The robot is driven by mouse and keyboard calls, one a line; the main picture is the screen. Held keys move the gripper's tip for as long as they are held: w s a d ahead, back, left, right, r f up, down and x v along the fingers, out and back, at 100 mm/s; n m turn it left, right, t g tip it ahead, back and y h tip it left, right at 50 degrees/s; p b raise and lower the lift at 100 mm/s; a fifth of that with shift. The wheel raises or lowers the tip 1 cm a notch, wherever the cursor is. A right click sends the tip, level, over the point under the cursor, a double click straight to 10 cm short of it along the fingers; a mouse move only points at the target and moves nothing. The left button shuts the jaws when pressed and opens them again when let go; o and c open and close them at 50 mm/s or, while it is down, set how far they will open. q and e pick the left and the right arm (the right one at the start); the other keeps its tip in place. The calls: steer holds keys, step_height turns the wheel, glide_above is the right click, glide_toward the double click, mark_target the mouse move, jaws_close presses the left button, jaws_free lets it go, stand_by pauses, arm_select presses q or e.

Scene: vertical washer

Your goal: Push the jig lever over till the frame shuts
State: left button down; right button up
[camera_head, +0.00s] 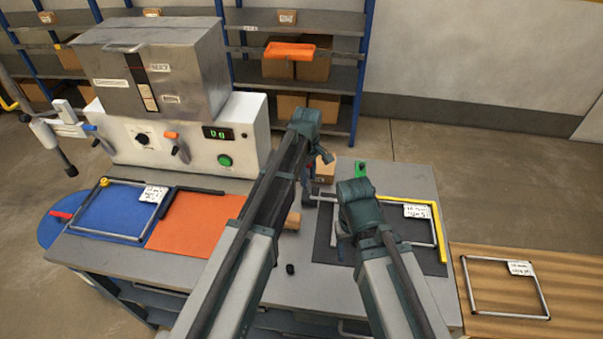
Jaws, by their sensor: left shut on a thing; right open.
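The jig is a dark mat (325,250) on the bench with a yellow L-shaped edge (441,235). A grey metal frame (434,230) with a white label lies in it; its left part is largely behind my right arm. A green upright piece (360,169), which looks like a lever handle, stands at the jig's back edge. My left gripper (311,196) points down by the jig's back left corner. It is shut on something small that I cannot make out. My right gripper (341,248) is open, low over the mat at the frame's left side; its fingertips are partly hidden.
A wooden block (292,221) and a small black piece (290,269) lie left of the jig. Another block (325,172) is behind my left gripper. A washer machine (185,135), a blue mat (100,222) and an orange mat (195,225) are left. Another frame (508,313) lies right.

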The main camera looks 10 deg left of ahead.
arm_select(q)
steer(key=shift+d+f+y, duration=0.1)
steer(key=shift+d+y, duration=0.8)
steer(key=shift+y, duration=0.1)
steer(key=shift+d+f+y+b, duration=0.15)
steer(key=shift+d+y+b, duration=0.65)
steer(key=shift+y, duration=0.1)
arm_select(e)
steer(key=shift+f, duration=0.8)
arm_select(q)
steer(key=shift+d+f, duration=0.25)
steer(key=shift+d, duration=0.45)
arm_select(e)
steer(key=shift+f, duration=0.25)
arm_select(q)
steer(key=shift+d+b, duration=0.1)
steer(key=shift+b, duration=0.2)
steer(key=c, duration=0.6)
jaws_free()
steer(key=shift+r, duration=0.1)
arm_select(e)
steer(key=shift+r, duration=0.1)
